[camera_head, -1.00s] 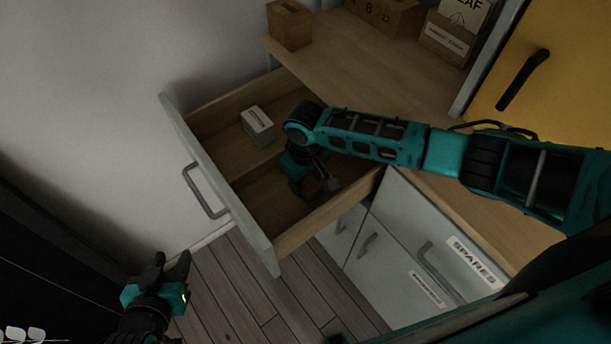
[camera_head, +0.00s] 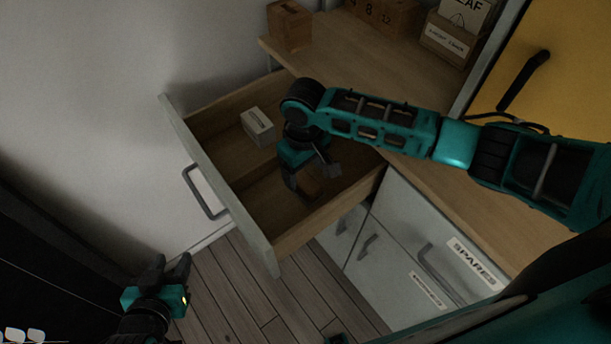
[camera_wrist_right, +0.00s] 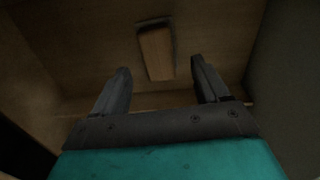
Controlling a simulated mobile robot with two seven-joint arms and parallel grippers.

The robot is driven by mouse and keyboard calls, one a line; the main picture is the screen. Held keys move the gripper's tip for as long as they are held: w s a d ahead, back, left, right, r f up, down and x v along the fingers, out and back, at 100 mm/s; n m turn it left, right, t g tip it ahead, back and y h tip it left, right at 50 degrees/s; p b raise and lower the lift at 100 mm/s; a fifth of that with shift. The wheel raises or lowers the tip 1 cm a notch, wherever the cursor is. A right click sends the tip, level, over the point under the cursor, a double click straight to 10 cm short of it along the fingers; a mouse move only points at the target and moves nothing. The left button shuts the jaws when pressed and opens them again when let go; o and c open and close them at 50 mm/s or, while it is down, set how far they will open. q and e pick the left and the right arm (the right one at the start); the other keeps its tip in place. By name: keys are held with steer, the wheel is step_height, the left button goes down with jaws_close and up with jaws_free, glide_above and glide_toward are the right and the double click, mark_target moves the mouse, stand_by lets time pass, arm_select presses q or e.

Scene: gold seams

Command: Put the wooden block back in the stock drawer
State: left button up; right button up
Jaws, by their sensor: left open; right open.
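The open drawer (camera_head: 264,245) has a grey front and a wooden inside split by a low divider. My right gripper (camera_head: 312,188) is over its nearer compartment, fingers down, open and empty. In the right wrist view, a brown oblong with dark edges (camera_wrist_right: 156,53), seemingly the wooden block, lies beyond and between the open fingertips (camera_wrist_right: 164,78), apart from them. In the head view I cannot make this block out; the gripper covers that spot. My left gripper (camera_head: 174,268) is open and empty, low at the left, outside the drawer.
A small pale box (camera_head: 258,126) sits in the drawer's farther compartment. The wooden counter (camera_head: 345,72) holds a wooden box (camera_head: 290,26) and labelled boxes (camera_head: 450,38). A closed cabinet marked SPARES (camera_head: 410,250) stands right of the drawer. Free floor (camera_head: 235,295) lies in front.

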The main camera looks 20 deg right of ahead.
mark_target(304, 181)
step_height(304, 181, up, 7)
steer(key=shift+r, duration=0.2)
stand_by(0.6)
